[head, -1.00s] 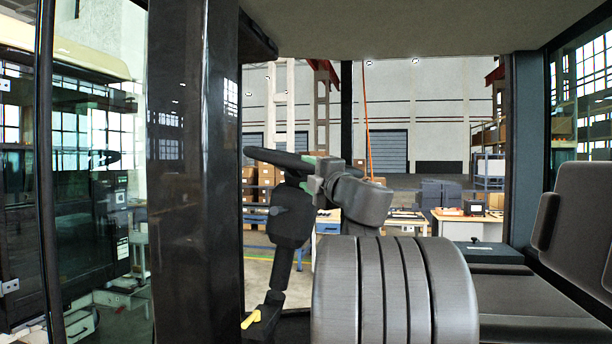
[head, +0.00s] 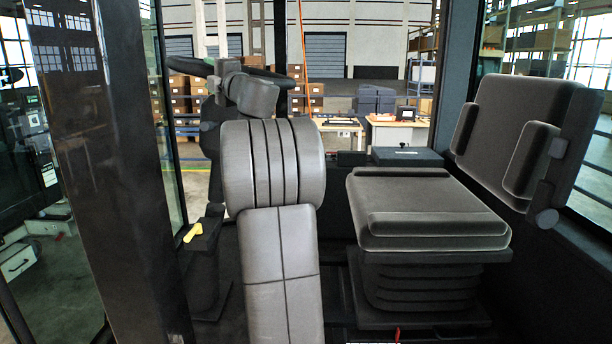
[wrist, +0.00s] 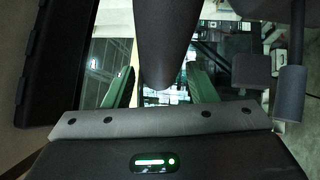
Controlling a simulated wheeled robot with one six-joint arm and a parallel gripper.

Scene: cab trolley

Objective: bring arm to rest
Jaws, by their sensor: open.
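My gripper (wrist: 160,90) is open in the wrist view, with its two greenish fingers spread apart and nothing held. A dark rounded bar (wrist: 166,40) comes down into the picture between the fingers; I cannot tell if it touches them. In the head view my grey arm rises through the middle of the cab and bends toward the steering wheel (head: 270,73). My wrist end is close to the wheel rim there. The fingers are not clearly seen in that view, and contact with the wheel cannot be told.
The operator seat (head: 425,210) stands to the right of my arm, with its backrest (head: 515,130) tilted at the far right. A dark door pillar (head: 125,180) is close on the left. A yellow lever (head: 193,232) sits low by the steering column. Space above the seat is free.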

